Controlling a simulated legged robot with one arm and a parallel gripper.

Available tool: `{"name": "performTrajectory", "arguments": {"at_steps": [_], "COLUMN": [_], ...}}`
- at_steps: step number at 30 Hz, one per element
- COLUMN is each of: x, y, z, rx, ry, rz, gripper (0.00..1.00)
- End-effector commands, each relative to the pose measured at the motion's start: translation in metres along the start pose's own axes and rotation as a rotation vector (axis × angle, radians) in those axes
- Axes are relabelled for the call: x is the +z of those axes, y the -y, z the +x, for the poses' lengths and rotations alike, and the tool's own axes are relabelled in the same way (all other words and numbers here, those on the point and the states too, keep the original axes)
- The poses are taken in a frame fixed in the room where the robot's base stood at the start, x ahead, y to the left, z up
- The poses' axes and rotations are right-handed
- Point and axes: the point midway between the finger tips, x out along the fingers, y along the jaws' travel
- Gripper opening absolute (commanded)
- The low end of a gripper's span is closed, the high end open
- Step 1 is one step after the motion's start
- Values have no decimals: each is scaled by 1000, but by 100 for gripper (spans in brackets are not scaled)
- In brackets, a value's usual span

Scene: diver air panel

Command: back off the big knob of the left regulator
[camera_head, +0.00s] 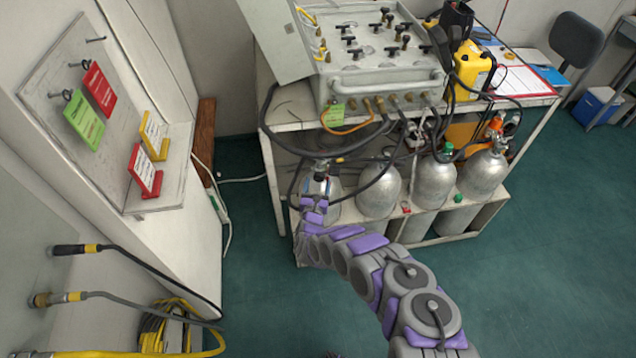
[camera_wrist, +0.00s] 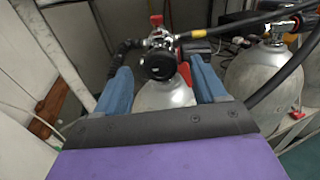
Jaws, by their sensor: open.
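The left regulator (camera_wrist: 160,40) sits on top of the leftmost silver cylinder (camera_wrist: 163,96). Its big round black knob (camera_wrist: 159,65) faces my wrist camera. A small red part (camera_wrist: 156,20) stands up above it, and another red piece shows just right of the knob. My gripper (camera_wrist: 158,68) is open, with one blue finger on each side of the knob in the picture. Gaps show between the knob and both fingers; I cannot tell how far ahead of the fingertips it lies. In the head view my gripper (camera_head: 315,204) is in front of the leftmost cylinder and partly hides it.
Black hoses run close to the regulator on both sides. More silver cylinders (camera_head: 379,188) stand to the right in a white rack. The air panel box (camera_head: 385,75) is on the bench above. Left is a wall board with tags (camera_head: 98,88). Green floor (camera_head: 540,260) is clear at right.

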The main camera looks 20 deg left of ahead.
Motion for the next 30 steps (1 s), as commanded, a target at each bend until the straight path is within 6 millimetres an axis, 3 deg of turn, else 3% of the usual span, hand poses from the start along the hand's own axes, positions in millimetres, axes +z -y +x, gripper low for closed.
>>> {"name": "performTrajectory", "arguments": {"at_steps": [7, 18, 30], "x": [-1, 0, 0], "y": [-1, -1, 0], "z": [22, 25, 25], "rx": [2, 1, 1], "ry": [1, 0, 0], "rz": [1, 0, 0], "gripper": [71, 70, 32]}}
